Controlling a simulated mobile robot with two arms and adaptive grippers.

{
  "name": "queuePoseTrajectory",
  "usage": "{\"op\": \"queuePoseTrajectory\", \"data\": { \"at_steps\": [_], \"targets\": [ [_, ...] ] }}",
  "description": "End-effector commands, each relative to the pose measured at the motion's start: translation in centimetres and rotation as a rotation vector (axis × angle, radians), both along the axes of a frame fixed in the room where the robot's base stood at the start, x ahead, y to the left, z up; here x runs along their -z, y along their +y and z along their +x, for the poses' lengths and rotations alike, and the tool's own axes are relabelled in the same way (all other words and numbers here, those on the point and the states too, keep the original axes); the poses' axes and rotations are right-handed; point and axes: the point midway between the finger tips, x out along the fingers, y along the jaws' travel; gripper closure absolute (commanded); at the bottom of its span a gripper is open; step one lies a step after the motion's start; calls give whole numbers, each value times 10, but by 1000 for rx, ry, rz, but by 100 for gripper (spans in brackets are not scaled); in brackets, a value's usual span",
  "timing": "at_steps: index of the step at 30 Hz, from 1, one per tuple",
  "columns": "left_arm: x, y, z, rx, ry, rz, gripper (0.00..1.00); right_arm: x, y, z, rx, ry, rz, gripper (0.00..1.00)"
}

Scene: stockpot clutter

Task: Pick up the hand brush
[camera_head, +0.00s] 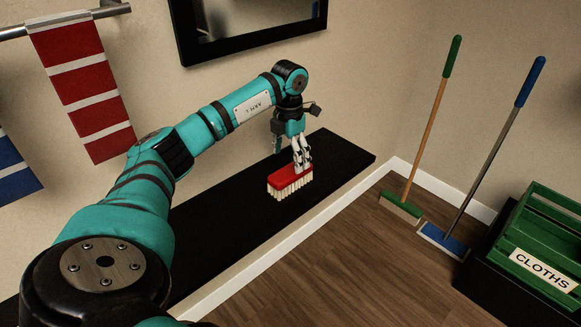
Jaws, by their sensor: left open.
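The hand brush (291,180) has a red back and pale bristles. It rests on the black shelf (225,232), bristles down. My left gripper (303,166) points down at the brush from above, with its fingertips at the top of the red back. The gripper is open. The fingers overlap the back in this view, and I cannot tell whether they touch it. My right gripper is not in view.
A green crate (545,240) labelled CLOTHS stands at the far right. A striped red towel (82,85) hangs at the left. The shelf around the brush is clear.

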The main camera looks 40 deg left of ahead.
Motion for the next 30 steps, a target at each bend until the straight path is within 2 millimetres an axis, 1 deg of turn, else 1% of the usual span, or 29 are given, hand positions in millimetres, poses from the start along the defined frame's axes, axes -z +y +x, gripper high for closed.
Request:
{"op": "queuePoseTrajectory", "data": {
  "at_steps": [1, 5, 7, 12, 15, 18, 24, 26, 30],
  "targets": [
    [5, 0, 0, 0, 0, -1, 20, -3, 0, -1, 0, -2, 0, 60],
    [12, 0, 0, 0, 0, -1, 20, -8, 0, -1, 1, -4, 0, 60],
    [20, -1, 1, 1, 1, -2, 20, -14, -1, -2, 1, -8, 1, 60],
    [47, -1, 4, 0, 1, -3, 20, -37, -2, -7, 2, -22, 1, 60],
    [57, -1, 4, 0, 0, -2, 20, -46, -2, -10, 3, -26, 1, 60],
    [61, -1, 4, 0, -1, -1, 20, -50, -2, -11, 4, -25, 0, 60],
    [61, -1, 4, 0, -2, -1, 20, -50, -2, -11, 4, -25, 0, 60],
    [61, -1, 4, 0, -2, -1, 27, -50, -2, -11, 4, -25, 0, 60],
    [61, -1, 4, 1, -1, -1, 45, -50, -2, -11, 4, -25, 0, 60]
  ]
}}
